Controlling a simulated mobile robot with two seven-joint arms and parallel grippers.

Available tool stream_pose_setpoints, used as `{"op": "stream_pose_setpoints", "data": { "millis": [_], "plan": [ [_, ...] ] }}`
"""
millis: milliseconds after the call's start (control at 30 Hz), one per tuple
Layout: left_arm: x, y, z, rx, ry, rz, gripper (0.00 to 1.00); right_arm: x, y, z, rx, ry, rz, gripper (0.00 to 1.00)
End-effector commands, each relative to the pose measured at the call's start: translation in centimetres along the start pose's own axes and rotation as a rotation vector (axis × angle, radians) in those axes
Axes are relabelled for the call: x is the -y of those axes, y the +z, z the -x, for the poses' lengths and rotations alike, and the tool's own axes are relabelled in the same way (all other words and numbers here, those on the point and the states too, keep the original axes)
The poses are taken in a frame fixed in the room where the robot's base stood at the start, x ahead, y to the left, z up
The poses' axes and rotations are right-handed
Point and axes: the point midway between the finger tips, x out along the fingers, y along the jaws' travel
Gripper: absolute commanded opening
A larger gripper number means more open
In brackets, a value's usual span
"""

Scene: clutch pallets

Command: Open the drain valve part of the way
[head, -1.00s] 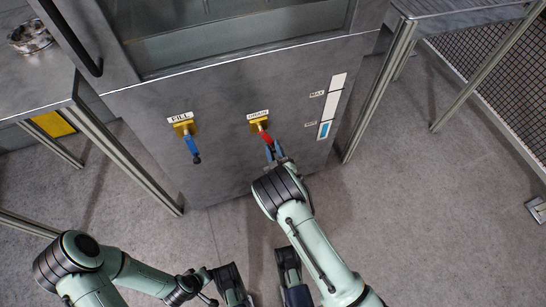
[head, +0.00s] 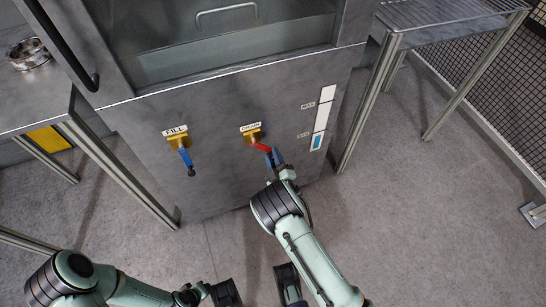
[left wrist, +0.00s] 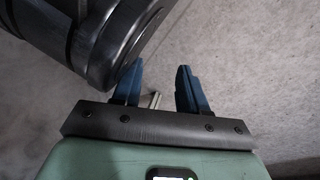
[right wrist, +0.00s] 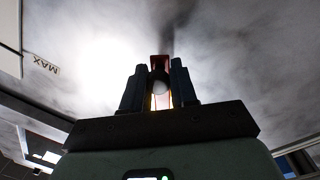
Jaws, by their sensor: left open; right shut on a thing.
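The drain valve (head: 252,134) is a brass fitting under the DRAIN label on the grey tank front. Its red handle (head: 262,147) slants down to the right. My right gripper (head: 274,157) is shut on the handle's outer end. In the right wrist view the red handle (right wrist: 160,63) shows between the two fingers, with a bright round end facing the camera. My left gripper (left wrist: 160,88) is open and empty over the floor, away from the valve; its fingers are not clear in the head view.
The fill valve (head: 177,142), with a blue handle pointing down, is left of the drain valve. A level gauge (head: 320,120) with blue at its bottom is on the right. Metal tables (head: 440,14) flank the tank. The floor in front is bare.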

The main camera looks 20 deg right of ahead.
Motion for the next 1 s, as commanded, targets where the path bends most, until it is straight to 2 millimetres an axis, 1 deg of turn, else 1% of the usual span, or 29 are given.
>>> {"op": "stream_pose_setpoints", "data": {
  "millis": [33,67,100,133,433,567,667,800,900,1000],
  "plan": [
    [0.0,0.0,0.0,0.0,0.0,0.0,0.43,0.2,0.1,0.1,0.005,-0.004,0.002,0.0],
    [0.0,0.0,0.0,0.0,0.0,0.0,0.43,0.2,0.1,0.1,0.005,-0.004,0.002,0.34],
    [0.0,0.0,0.0,0.0,0.0,0.0,0.43,0.2,0.1,0.1,0.005,-0.004,0.002,0.47],
    [0.0,0.0,0.0,0.0,0.0,0.0,0.43,0.2,0.1,0.1,0.004,-0.004,0.001,0.49],
    [0.0,0.0,0.1,-0.001,0.0,0.0,0.43,0.1,0.1,0.2,0.002,-0.002,0.0,0.49],
    [-0.5,-0.5,0.6,-0.017,0.008,-0.004,0.43,0.1,0.1,1.3,0.004,-0.003,0.0,0.49],
    [-1.2,-1.4,1.3,-0.045,0.022,-0.011,0.43,0.0,0.0,3.1,0.006,-0.005,0.001,0.49],
    [-2.1,-1.9,2.4,-0.062,0.035,-0.019,0.43,0.0,0.0,6.4,0.006,-0.006,0.002,0.49],
    [-2.1,-0.7,2.9,-0.028,0.035,-0.021,0.43,0.0,0.0,8.7,0.007,-0.006,0.002,0.49],
    [-2.2,-0.1,3.2,-0.01,0.035,-0.022,0.43,0.0,0.1,10.6,0.007,-0.006,0.002,0.49]
  ]
}}
